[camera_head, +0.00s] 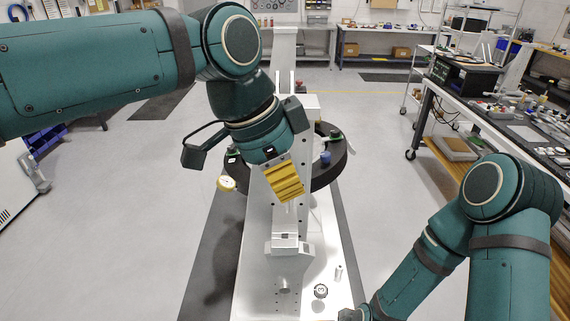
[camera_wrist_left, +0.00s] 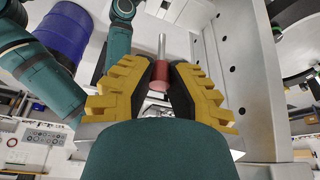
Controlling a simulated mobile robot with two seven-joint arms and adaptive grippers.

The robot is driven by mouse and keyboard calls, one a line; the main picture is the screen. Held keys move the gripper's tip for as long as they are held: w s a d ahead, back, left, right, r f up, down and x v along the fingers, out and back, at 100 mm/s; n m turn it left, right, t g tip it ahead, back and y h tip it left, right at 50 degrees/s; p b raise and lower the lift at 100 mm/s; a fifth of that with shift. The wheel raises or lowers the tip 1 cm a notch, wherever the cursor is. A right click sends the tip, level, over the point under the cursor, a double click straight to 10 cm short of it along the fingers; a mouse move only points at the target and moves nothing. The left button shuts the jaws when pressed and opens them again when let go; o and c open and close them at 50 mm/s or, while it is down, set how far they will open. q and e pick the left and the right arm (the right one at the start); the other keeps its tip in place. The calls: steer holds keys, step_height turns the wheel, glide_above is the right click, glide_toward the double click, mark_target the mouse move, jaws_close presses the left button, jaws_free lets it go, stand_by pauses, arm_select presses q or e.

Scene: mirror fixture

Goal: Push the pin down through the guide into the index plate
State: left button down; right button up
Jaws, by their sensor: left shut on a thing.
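My left gripper (camera_head: 287,193) is over the light-grey fixture in the head view, its yellow fingers angled downward. In the left wrist view the gripper (camera_wrist_left: 163,82) is shut on the pin, which has a red head (camera_wrist_left: 159,77) and a bare metal shaft (camera_wrist_left: 162,47) pointing away from the wrist. A pale metal block (camera_head: 285,242), which looks like the guide, stands on the fixture below the fingers. The gap between pin tip and block is unclear. I cannot make out the index plate for certain.
A dark round ring (camera_head: 336,172) with small coloured knobs lies around the fixture behind my left gripper. A small dark knob (camera_head: 320,291) and a small metal cylinder (camera_head: 338,272) are on the fixture's right front. A cluttered bench (camera_head: 500,112) stands at right.

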mark_target(288, 235)
arm_select(q)
steer(key=shift+f+b, duration=0.5)
steer(key=shift+f, duration=0.7)
steer(key=shift+f+b, duration=1)
steer(key=shift+f, duration=0.2)
arm_select(e)
steer(key=shift+f, duration=1.6)
arm_select(q)
steer(key=shift+a, duration=0.2)
steer(key=shift+f+b, duration=1.85)
steer(key=shift+f, duration=0.5)
arm_select(e)
steer(key=shift+f, duration=1.85)
arm_select(q)
steer(key=c, duration=1)
jaws_free()
steer(key=v, duration=1.2)
